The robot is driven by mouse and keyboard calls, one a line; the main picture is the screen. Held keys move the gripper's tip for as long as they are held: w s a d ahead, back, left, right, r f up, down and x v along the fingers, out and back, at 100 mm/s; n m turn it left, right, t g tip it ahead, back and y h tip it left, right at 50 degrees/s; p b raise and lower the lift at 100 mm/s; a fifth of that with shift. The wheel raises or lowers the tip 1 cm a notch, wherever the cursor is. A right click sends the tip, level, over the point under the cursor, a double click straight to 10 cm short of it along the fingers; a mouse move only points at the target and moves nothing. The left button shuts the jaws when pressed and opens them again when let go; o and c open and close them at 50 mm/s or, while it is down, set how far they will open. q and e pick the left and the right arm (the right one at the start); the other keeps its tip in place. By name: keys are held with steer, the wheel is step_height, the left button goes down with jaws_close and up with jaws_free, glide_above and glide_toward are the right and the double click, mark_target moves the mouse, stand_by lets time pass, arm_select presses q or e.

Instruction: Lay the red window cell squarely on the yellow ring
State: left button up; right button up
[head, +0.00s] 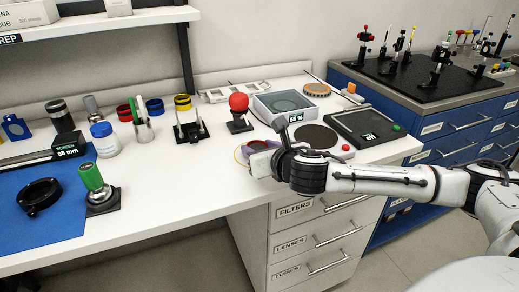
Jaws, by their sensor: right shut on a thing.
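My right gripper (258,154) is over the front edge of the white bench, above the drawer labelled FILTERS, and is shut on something. A thin red edge (257,144) shows at its fingers, probably the red window cell; the hand hides most of it. A thin yellow arc (238,156), probably the yellow ring, shows just left of the fingers. I cannot tell whether the held thing touches it or how squarely it sits over it. My left gripper is not in view.
A red ball on a black stand (239,103) is behind the gripper. A grey box with a round window (290,105), a dark round pad (316,138) and a black tray (362,124) lie to the right.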

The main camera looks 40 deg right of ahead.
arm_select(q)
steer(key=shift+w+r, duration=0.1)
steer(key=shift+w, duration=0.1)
arm_select(e)
steer(key=o, duration=1.1)
steer(key=shift+f, duration=0.1)
steer(key=shift+c, duration=0.2)
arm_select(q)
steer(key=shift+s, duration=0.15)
arm_select(e)
steer(key=shift+s+r, duration=0.25)
steer(key=v, duration=0.8)
steer(key=shift+s+a, duration=0.1)
steer(key=shift+a, duration=0.05)
steer(key=shift+p+v, duration=1.05)
steer(key=shift+v, duration=0.2)
steer(key=shift+s+r, duration=0.15)
steer(key=shift+s, duration=0.05)
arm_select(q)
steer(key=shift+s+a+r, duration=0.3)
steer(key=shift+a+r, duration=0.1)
arm_select(e)
steer(key=shift+s, duration=0.15)
